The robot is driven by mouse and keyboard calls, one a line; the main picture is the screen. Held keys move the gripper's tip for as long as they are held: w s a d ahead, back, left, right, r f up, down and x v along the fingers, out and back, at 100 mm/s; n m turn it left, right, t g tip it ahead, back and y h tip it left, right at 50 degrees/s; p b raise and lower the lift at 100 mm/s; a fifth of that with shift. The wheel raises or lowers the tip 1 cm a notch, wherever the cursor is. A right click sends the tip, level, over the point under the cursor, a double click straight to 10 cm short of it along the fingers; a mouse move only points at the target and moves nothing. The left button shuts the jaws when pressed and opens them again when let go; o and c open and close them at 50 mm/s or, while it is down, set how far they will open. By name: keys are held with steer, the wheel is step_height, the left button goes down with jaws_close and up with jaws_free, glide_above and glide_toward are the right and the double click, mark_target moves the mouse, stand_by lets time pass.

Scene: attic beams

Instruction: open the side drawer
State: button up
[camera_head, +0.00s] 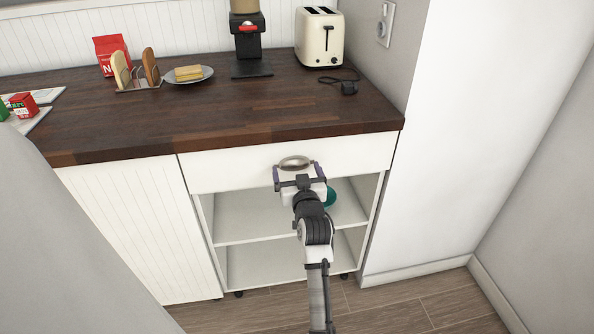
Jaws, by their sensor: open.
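The white drawer (225,172) sits under the right part of the dark wooden counter, above open shelves. Its front looks flush with the cabinet, so it appears shut. A metal cup-shaped handle (294,162) is in the middle of the drawer front. My gripper (296,168) is open right at the handle, with one finger on the left and one on the right of it. I cannot tell whether the fingers touch the handle. My gripper and wrist hide the lower middle edge of the drawer.
The counter (215,115) holds a toaster (319,38), a coffee maker (249,45), a plate (206,76) with food and a bread rack (139,86). A teal object (330,195) is on the upper shelf. A white wall (475,140) stands to the right. Floor shows in front.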

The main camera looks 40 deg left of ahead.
steer(key=c, duration=1.1)
steer(key=shift+c, duration=0.2)
